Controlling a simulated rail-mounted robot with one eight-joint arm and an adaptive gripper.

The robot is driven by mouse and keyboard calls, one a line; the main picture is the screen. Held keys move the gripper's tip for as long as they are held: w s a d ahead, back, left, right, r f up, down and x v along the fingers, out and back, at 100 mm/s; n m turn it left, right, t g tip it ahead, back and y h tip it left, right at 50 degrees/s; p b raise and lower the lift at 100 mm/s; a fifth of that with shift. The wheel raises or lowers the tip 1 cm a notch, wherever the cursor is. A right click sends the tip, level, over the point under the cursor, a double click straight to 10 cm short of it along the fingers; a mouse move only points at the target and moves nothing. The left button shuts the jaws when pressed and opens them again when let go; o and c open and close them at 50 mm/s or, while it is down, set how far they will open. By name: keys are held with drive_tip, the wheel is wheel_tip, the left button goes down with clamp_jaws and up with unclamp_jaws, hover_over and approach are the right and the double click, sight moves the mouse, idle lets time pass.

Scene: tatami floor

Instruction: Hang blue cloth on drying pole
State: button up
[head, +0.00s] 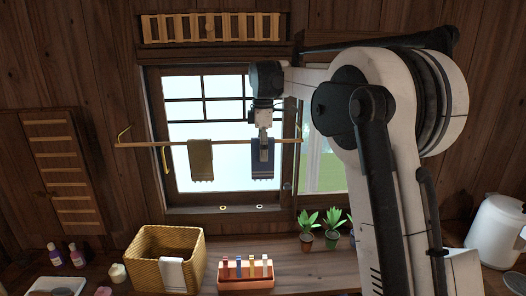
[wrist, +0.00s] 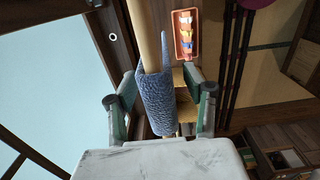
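The blue cloth (head: 262,165) hangs folded over the right part of the wooden drying pole (head: 150,144), in front of the window. In the wrist view the cloth (wrist: 157,103) drapes over the pole (wrist: 149,35), with a flap on each side. My gripper (head: 264,150) is at the pole, in front of the cloth in the head view. In the wrist view its two fingers (wrist: 160,78) stand apart on either side of the cloth, with a visible gap on the right. Whether the left finger touches the cloth is unclear.
An olive cloth (head: 200,160) hangs on the pole to the left. Below are a wicker basket (head: 150,262) with a white cloth (head: 172,274), a red tray (head: 246,283) of coloured pegs, and two potted plants (head: 307,240). A white kettle (head: 495,232) stands far right.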

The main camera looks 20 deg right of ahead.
wheel_tip(320, 180, up, 12)
drive_tip(key=shift+f, duration=0.1)
drive_tip(key=shift+s, duration=0.45)
drive_tip(key=s+a+f+m+t+b, duration=0.15)
drive_tip(key=s+f+m, duration=0.3)
drive_tip(key=s, duration=0.55)
drive_tip(key=s+f+m+t+b, duration=0.25)
drive_tip(key=s+f, duration=0.35)
drive_tip(key=s, duration=0.4)
drive_tip(key=s+f+m+t+b, duration=0.15)
drive_tip(key=s+f+m, duration=0.35)
drive_tip(key=s, duration=0.5)
drive_tip(key=s+f+m+t+b, duration=0.1)
drive_tip(key=s+f+m+b, duration=0.1)
drive_tip(key=s+f, duration=0.8)
wheel_tip(320, 180, down, 2)
drive_tip(key=shift+a+f+m+t, duration=0.1)
drive_tip(key=shift+a+m+t, duration=0.2)
drive_tip(key=shift+m, duration=0.5)
